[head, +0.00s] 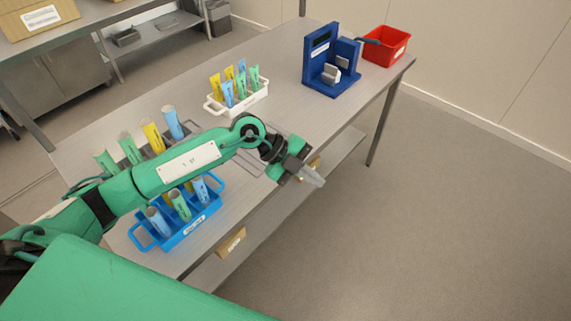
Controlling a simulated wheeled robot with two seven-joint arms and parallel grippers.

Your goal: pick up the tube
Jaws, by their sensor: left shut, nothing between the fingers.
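My left gripper (313,179) is shut and empty, past the table's front edge with the floor behind it in the head view. Tubes stand in several groups. The blue rack (190,231) at the front holds light-blue tubes (158,221) and a green tube (180,205), partly hidden by my left arm. Behind the arm stand a taller blue tube (172,122), a yellow tube (153,136) and green tubes (130,149). Small yellow, blue and green tubes (241,85) stand in a white rack (247,103) farther back. My right gripper is not in view.
A dark blue machine (331,83) stands at the back right of the metal table (286,110), beside a red bin (386,47). Cardboard boxes sit on the lower shelf. Open floor lies to the right.

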